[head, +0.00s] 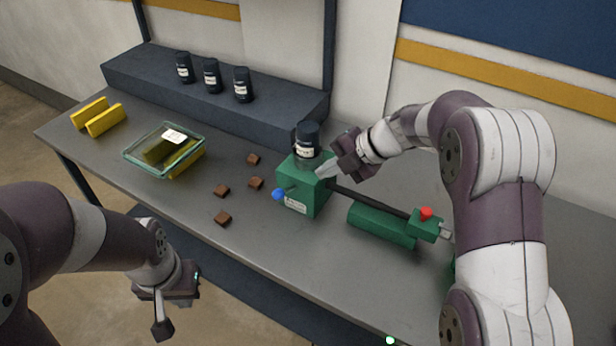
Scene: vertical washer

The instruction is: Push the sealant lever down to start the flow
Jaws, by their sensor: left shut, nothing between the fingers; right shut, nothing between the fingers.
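A green box (305,200) with a white label stands on the table, and a dark bottle (307,140) sits upright on top of it. A blue knob (279,194) on a short stem sticks out from the box's left side; it looks like the lever. My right gripper (325,172) is shut, with its pale fingertips at the box's upper right, beside the bottle's base. I cannot tell whether they touch the box. The fingertips are apart from the blue knob. My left gripper (161,328) is shut and empty, low in front of the table's front edge.
A dark rod (370,201) runs right from the box to a green part with a red button (426,213). Several brown blocks (222,191) lie left of the box. A glass tray (135,160), yellow pieces (97,117) and a shelf (130,75) with dark bottles (212,76) stand farther left.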

